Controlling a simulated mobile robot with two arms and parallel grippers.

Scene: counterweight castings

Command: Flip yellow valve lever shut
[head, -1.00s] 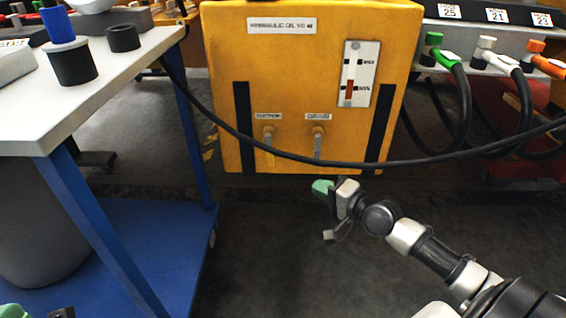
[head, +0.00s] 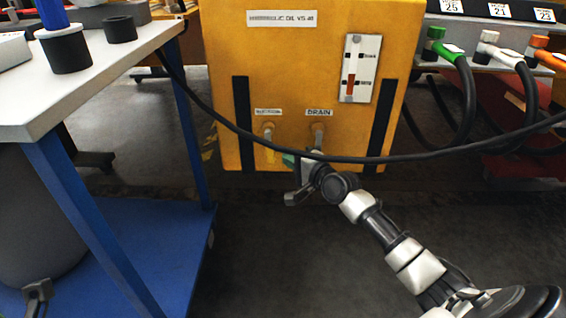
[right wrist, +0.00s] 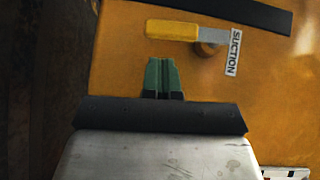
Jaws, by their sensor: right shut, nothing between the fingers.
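The yellow valve lever (right wrist: 172,30) lies across the upper middle of the right wrist view, next to the SUCTION label. Its metal end meets the round valve stem (right wrist: 207,49). In the head view this lever (head: 270,154) hangs down below the SUCTION valve, partly behind the black hose. My right gripper (head: 288,160) is low in front of the tank, just right of the lever. Its green fingertips (right wrist: 162,64) are shut and empty, with a small gap in the picture to the lever's yellow sleeve. Part of my left gripper (head: 38,291) shows at lower left; its fingers cannot be made out.
The yellow tank (head: 290,65) also has a DRAIN valve (head: 318,132), close to my right wrist. A black hose (head: 235,127) sags across the tank front. A blue-legged bench (head: 130,48) stands left. Coupled hoses (head: 466,90) hang at right. Floor below is clear.

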